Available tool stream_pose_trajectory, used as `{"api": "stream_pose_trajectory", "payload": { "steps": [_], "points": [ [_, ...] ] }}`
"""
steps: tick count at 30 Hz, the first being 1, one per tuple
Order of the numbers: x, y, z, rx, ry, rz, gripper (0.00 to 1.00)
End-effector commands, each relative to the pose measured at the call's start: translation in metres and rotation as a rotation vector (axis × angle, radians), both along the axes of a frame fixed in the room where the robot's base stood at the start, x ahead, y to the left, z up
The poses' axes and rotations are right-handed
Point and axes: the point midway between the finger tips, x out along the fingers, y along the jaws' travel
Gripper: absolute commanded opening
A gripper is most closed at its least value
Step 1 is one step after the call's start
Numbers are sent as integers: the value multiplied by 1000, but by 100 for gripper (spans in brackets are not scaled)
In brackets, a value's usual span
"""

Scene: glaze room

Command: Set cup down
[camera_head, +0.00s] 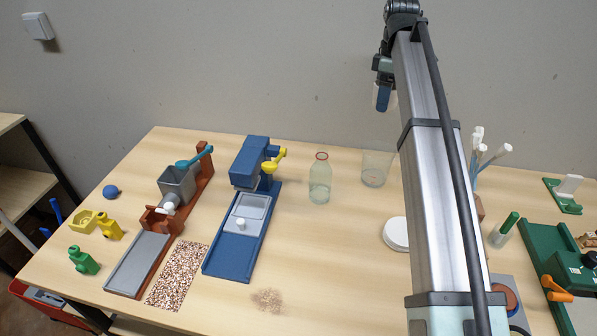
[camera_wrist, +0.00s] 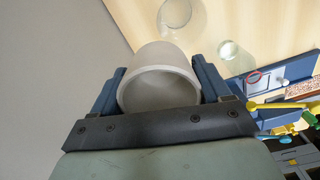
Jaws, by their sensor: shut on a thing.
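My gripper (camera_wrist: 160,72) is shut on a pale grey-white cup (camera_wrist: 158,62), with one blue finger on each side of it. The cup's open mouth faces the wrist camera and its inside looks empty. In the head view my gripper (camera_head: 383,97) is high above the back of the wooden table (camera_head: 300,238), and only slivers of the cup (camera_head: 393,101) show around the finger. The cup is in the air, apart from the table.
A clear glass beaker (camera_head: 376,168) and a clear bottle (camera_head: 320,180) with a red rim stand at the back. A white round disc (camera_head: 396,233) lies partly behind my arm. A blue machine (camera_head: 243,215) stands left. Bare wood lies between machine and disc, with a speckled patch (camera_head: 267,300) in front.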

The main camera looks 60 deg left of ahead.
Motion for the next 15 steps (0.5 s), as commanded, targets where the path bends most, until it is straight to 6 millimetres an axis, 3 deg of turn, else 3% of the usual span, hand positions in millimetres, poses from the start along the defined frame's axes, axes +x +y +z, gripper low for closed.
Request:
{"api": "stream_pose_trajectory", "payload": {
  "steps": [1, 6, 15],
  "points": [
    [-19, 16, 0, 0, 0, 26, 42],
    [-76, 57, 0, 0, 0, 101, 42],
    [-157, 105, 0, 0, 0, 202, 42]
  ]
}}
